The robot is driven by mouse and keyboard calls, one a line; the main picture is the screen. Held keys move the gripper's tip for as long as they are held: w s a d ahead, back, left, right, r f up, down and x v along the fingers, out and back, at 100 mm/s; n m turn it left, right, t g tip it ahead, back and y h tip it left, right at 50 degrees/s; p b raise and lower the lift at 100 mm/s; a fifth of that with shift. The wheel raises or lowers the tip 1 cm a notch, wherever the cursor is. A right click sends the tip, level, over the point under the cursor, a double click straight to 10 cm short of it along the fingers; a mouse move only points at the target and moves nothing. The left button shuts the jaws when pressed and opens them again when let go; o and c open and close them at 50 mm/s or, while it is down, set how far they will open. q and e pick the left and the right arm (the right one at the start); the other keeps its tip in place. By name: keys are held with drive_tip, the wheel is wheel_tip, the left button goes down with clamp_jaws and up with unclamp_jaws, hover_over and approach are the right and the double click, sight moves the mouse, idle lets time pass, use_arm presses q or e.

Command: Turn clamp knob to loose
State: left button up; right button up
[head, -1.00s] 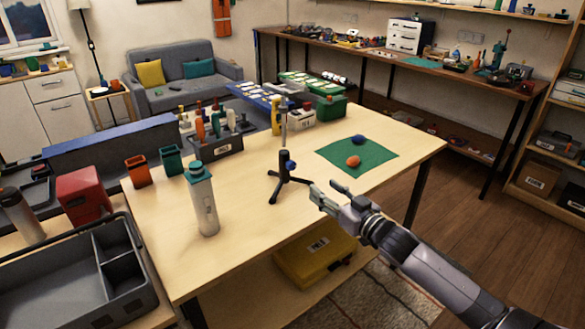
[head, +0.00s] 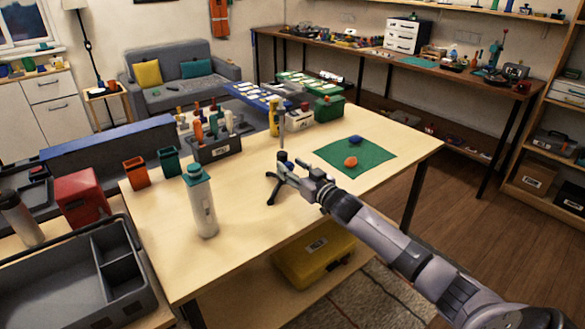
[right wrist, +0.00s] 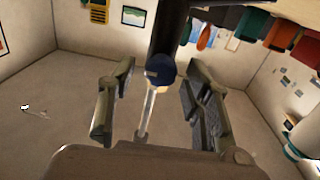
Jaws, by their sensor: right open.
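A small black tripod stand (head: 272,190) with a clamp post (head: 282,156) stands upright on the wooden table. In the right wrist view the blue clamp knob (right wrist: 161,70) shows between my fingers, with a pale rod (right wrist: 147,112) just below it. In the head view the knob is hidden behind my gripper. My right gripper (head: 292,172) is at the post, its two fingers open on either side of the knob. A gap shows between each finger and the knob in the right wrist view (right wrist: 158,103). My left gripper is not in view.
A green mat (head: 372,163) with an orange and a blue lump lies to the right. A grey tool holder (head: 215,148) is behind. The front of the table is clear.

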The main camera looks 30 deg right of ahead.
drive_tip(key=shift+c, duration=0.5)
clamp_jaws()
